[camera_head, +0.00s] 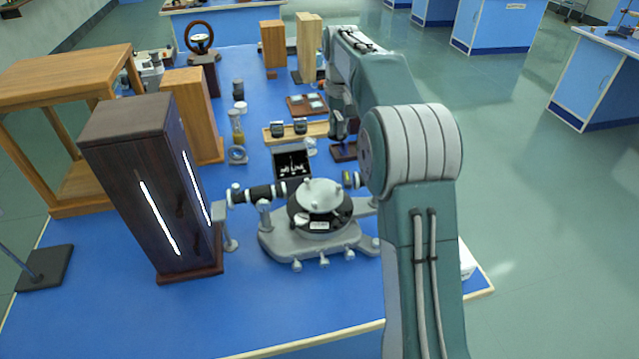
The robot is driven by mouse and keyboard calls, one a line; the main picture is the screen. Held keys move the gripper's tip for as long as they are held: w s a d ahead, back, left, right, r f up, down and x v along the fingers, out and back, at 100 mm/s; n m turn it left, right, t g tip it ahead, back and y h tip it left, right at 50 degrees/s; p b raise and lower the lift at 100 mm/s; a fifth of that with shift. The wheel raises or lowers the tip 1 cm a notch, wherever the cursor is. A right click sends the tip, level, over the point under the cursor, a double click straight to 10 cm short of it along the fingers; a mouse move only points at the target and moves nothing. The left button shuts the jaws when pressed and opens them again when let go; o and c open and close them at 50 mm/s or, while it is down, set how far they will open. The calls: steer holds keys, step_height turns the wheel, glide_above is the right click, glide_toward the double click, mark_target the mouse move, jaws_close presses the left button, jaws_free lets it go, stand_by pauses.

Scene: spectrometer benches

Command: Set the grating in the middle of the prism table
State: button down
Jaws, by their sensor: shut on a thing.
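The prism table (326,190) is the pale round plate with upright screws on top of the spectrometer (312,240), at the middle of the bench. My gripper (339,138) points down behind and slightly right of the spectrometer, apart from the prism table. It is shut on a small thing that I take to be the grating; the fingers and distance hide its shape. A dark base (345,152) shows just below the fingertips; I cannot tell whether they touch. My arm covers the right end of the spectrometer.
A tall dark lamp housing (150,190) with bright slits stands left of the spectrometer. The black telescope tube (258,194) points left. Behind are an open black case (292,163), a wooden tray (318,129) and an hourglass (237,128). The bench's blue front (270,315) is clear.

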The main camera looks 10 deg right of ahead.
steer(key=s+a+f, duration=0.2)
steer(key=s+a, duration=0.1)
glide_above(319, 194)
steer(key=f, duration=0.3)
steer(key=w+f, duration=0.1)
steer(key=shift+d+f, duration=0.25)
steer(key=shift+d, duration=0.15)
steer(key=shift+s+a+f, duration=0.25)
steer(key=shift+s+f, duration=0.1)
steer(key=shift+f, duration=0.15)
steer(key=shift+s+a+f, duration=0.1)
steer(key=shift+f, duration=1.6)
steer(key=shift+f, duration=0.1)
steer(key=c, duration=0.7)
jaws_free()
steer(key=shift+o, duration=0.2)
